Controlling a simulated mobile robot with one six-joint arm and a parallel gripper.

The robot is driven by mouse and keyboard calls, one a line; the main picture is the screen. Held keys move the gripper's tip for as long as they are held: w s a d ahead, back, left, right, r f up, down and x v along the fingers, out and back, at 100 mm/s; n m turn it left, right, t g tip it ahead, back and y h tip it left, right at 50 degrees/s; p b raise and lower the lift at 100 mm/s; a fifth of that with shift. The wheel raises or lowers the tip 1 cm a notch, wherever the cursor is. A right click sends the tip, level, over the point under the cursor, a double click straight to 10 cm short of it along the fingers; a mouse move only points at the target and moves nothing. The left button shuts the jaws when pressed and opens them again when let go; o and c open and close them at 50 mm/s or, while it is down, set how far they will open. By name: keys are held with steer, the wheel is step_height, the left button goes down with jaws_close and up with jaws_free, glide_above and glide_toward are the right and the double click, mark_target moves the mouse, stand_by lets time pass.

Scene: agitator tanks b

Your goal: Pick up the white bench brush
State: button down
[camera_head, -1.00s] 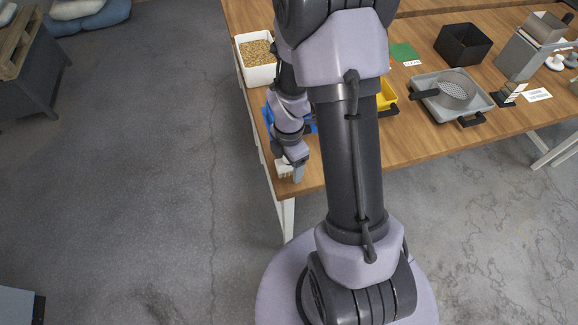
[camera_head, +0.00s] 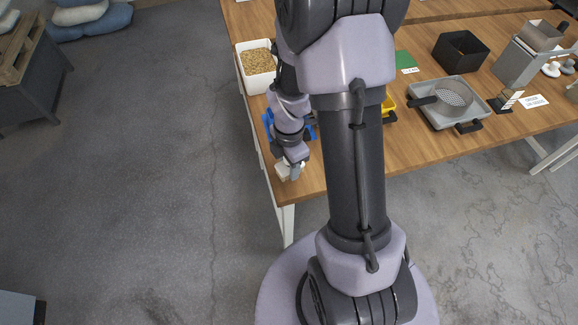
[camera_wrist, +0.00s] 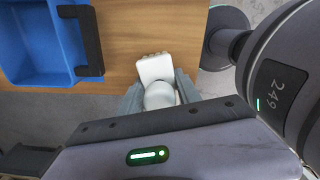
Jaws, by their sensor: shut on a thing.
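The white bench brush (camera_wrist: 155,70) is between the two fingers of my gripper (camera_wrist: 160,95) in the wrist view. Its pale, blocky head points away from the palm over the wooden table, and a rounded white part sits between the fingers. In the head view the brush (camera_head: 284,173) shows as a small white piece at the tabletop's near left corner, under my gripper (camera_head: 294,172). My gripper is shut on it. The fingers hide part of the brush, and I cannot tell whether it touches the table.
A blue bin (camera_wrist: 40,45) with a dark handle lies close to the left of my gripper. A white tub of grain (camera_head: 257,70) stands farther back. A grey tray (camera_head: 470,112) with a sieve (camera_head: 455,95) is to the right. Open floor lies left of the table.

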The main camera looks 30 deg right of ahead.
steer(key=s+d+r+p, duration=0.2)
steer(key=s+d, duration=0.7)
steer(key=s, duration=0.4)
steer(key=shift+r+p, duration=0.25)
steer(key=shift+p, duration=0.05)
steer(key=shift+d, duration=0.1)
